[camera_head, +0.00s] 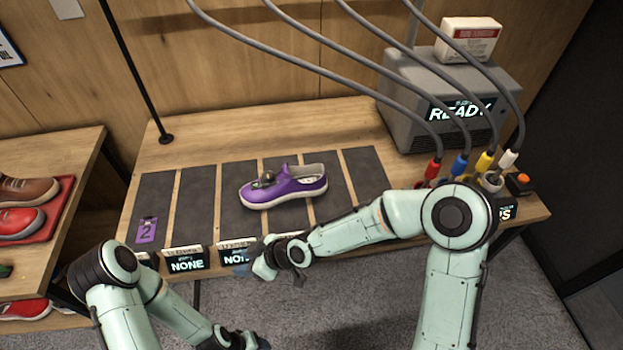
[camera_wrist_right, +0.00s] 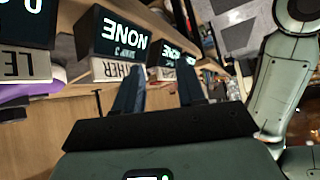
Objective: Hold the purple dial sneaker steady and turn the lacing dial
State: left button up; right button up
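The purple sneaker (camera_head: 300,186) with a white sole lies on the dark mat strips in the middle of the bench, toe pointing left. A small dark lacing dial (camera_head: 265,180) sits on top near its tongue. My right gripper (camera_head: 243,262) is at the bench's front edge, below and apart from the shoe. In the right wrist view, its two dark fingers (camera_wrist_right: 158,90) are spread with nothing between them. A purple and white piece, apparently the sneaker, shows at that view's left edge. My left gripper (camera_head: 248,342) is low at the bottom edge, partly cut off, away from the shoe.
Small displays (camera_head: 187,262) reading NONE line the bench front, close to my right gripper. A grey machine (camera_head: 450,105) reading READY stands at the back right, with cables to coloured plugs. A shelf (camera_head: 60,150) with other shoes stands left. Empty mat strips flank the sneaker.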

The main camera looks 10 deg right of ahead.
notch_tip(320, 180, up, 4)
jog(key=a+n, duration=0.1)
jog(key=a, duration=0.1)
jog(key=m+t+h, duration=0.3)
jog(key=m+t, duration=0.4)
jog(key=m, duration=0.8)
send_near(289, 172)
jog(key=x, duration=1)
jog(key=shift+w+f, duration=0.15)
jog(key=shift+w, duration=0.05)
